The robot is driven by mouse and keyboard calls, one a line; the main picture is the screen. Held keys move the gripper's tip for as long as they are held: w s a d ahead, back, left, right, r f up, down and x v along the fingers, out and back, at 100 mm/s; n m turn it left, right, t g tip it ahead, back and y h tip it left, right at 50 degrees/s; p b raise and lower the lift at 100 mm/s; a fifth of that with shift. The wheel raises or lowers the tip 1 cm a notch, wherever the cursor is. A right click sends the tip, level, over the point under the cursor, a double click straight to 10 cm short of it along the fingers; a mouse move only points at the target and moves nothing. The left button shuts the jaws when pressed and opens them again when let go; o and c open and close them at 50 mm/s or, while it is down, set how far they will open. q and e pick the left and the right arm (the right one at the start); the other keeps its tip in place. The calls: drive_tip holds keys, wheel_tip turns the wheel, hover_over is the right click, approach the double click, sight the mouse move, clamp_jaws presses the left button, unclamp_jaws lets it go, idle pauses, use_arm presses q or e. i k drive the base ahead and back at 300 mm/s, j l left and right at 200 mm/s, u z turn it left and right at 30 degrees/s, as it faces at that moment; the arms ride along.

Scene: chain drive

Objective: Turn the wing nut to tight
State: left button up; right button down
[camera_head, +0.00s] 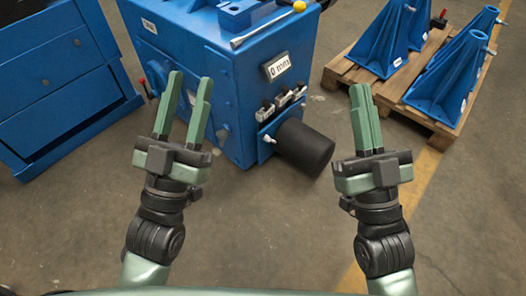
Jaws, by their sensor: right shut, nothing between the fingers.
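I cannot make out the wing nut for certain. The blue machine (215,85) stands in front of me with a display (277,66) reading "0 mm". A black motor-like cylinder (305,147) sticks out of its lower right side, with a small pale fitting (269,139) beside it, too small to identify. My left gripper (190,78) is open and empty, in front of the machine's left part and hiding some of its face. My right gripper (360,88) is shut and empty, to the right of the machine and the cylinder.
Small switches (283,102) sit below the display. A blue cabinet (60,75) stands at left. Blue brackets (448,82) stand on a wooden pallet (432,122) at right. The floor between my arms is clear.

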sight(267, 138)
drive_tip(key=u, duration=2.2)
drive_tip(key=k+l+u, duration=0.1)
drive_tip(key=l, duration=0.3)
drive_tip(key=k+l+u, duration=0.1)
drive_tip(key=l, duration=0.3)
drive_tip(key=k+l+u, duration=0.1)
drive_tip(key=l, duration=0.3)
drive_tip(key=k+l+u, duration=0.1)
drive_tip(key=l, duration=0.3)
drive_tip(key=k+l+u, duration=0.15)
drive_tip(key=l, duration=0.25)
drive_tip(key=k+l+u, duration=0.1)
drive_tip(key=l, duration=0.25)
drive_tip(key=k, duration=0.05)
